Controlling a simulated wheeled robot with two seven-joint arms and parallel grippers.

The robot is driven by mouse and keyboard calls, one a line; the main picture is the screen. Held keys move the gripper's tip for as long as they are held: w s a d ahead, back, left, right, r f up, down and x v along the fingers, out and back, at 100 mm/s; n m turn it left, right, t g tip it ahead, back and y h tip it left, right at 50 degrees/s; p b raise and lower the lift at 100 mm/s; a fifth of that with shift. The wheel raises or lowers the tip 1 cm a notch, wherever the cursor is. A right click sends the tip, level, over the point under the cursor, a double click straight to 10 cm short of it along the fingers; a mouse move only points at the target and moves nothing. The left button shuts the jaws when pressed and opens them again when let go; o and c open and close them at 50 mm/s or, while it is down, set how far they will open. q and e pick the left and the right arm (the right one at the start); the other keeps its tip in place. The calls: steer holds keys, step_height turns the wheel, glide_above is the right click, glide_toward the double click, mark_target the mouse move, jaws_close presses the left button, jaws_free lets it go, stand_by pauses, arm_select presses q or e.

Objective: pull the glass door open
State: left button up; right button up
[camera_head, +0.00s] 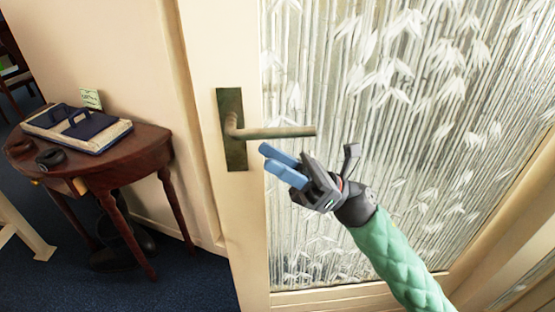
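The glass door has a cream frame (235,220) and a ribbed glass pane with white leaf patterns (340,230). It looks shut. Its bronze lever handle (275,132) sticks out to the right from a dark upright plate (232,158) and lies level. My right gripper (267,156) has blue fingers and comes in from the lower right on a green-sleeved arm. Its fingertips are just below the lever in the picture, with a narrow gap between them and nothing seen in it. I cannot tell how far they are from the lever in depth. My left gripper is not in view.
A dark wooden half-round table (150,150) stands left of the door against the cream wall. It holds a book (75,128), dark round items and a small card (91,99). Dark shoes or boots are under it. Blue carpet (190,275) is clear before the door.

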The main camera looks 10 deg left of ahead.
steer(key=b+v, duration=0.1)
steer(key=v, duration=0.6)
steer(key=shift+d+f, duration=0.25)
steer(key=shift+f, duration=0.05)
steer(key=shift+w, duration=0.1)
